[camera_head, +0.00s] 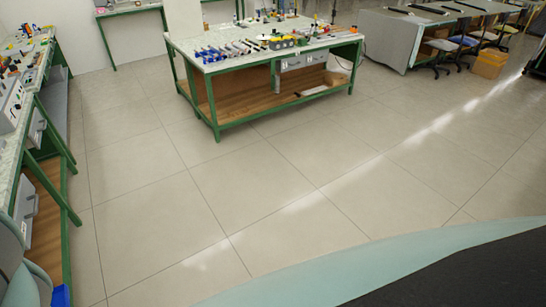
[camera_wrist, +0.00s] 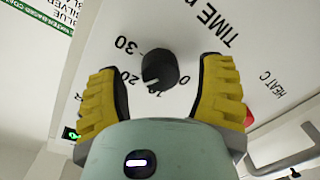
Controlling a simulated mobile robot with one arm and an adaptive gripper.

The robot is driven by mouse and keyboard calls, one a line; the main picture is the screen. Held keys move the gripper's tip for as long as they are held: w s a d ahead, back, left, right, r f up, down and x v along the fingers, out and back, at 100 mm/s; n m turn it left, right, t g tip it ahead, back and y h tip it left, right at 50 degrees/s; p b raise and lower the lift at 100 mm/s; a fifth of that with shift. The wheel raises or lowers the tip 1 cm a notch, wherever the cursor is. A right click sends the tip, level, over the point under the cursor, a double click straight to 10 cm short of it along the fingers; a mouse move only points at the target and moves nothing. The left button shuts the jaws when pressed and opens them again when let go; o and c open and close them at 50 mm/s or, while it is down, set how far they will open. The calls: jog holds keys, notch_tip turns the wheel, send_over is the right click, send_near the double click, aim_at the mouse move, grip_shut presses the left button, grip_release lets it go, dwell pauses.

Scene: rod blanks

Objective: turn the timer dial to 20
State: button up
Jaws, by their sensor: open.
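The timer dial (camera_wrist: 159,70) is a round black knob on a white panel (camera_wrist: 195,25) in the wrist view. Part of the word TIME is printed above it. The numbers 30, 20 and 0 show around it; other marks are partly hidden. My gripper (camera_wrist: 162,68) has two yellow ribbed fingers, spread apart on the left and right of the dial. Gaps show between both fingers and the knob. I cannot make out the dial in the head view.
In the wrist view, a red part (camera_wrist: 249,117) is right of my gripper, a green lit sign (camera_wrist: 70,133) left. In the head view, a green-framed bench (camera_head: 190,47) holds tools, another bench (camera_head: 62,180) stands left, and the floor (camera_head: 270,190) between is clear.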

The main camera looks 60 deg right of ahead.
jog(key=v, duration=1.2)
dwell(0.3)
